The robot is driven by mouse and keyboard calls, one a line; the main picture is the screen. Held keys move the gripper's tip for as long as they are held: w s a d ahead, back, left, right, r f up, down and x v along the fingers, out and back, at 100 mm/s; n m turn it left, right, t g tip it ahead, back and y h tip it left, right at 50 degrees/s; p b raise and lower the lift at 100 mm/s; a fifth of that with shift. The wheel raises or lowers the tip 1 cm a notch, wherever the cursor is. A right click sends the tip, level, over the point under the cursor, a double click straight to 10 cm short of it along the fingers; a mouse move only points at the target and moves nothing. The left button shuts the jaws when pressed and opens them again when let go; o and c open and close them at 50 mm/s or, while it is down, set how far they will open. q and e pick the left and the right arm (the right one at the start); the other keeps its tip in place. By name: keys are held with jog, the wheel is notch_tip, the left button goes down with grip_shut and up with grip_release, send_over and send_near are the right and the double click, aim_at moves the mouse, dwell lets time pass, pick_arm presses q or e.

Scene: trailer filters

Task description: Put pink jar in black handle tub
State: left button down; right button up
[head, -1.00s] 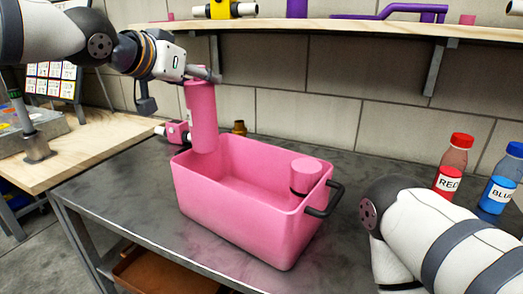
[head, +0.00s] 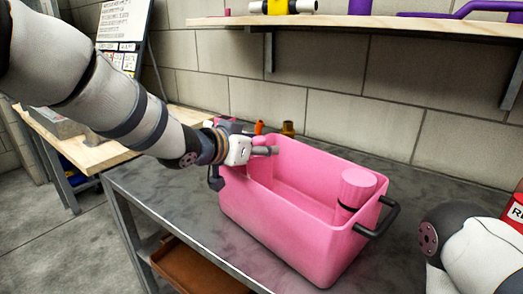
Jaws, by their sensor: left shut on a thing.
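The pink tub (head: 290,238) with a black handle (head: 378,219) at its right end stands on the grey metal table. A pink cylinder (head: 357,188) with a dark band stands inside at the right end. My left gripper (head: 266,151) is over the tub's far left corner, shut on the tall pink jar (head: 261,171). The jar is upright and its visible part is inside the tub; its lower part is hidden by the near wall, so I cannot tell whether it touches the floor. My right arm shows at the right edge, but its gripper is out of view.
A brass fitting (head: 288,129) and an orange item (head: 259,127) stand behind the tub. A wooden shelf (head: 400,26) with purple and yellow items runs along the wall above. A red-labelled bottle (head: 515,208) is partly in view at right. A wooden bench (head: 85,150) is at left.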

pick_arm(q)
jog(key=shift+f, duration=0.3)
jog(key=c, duration=0.8)
grip_release()
jog(key=shift+f, duration=0.15)
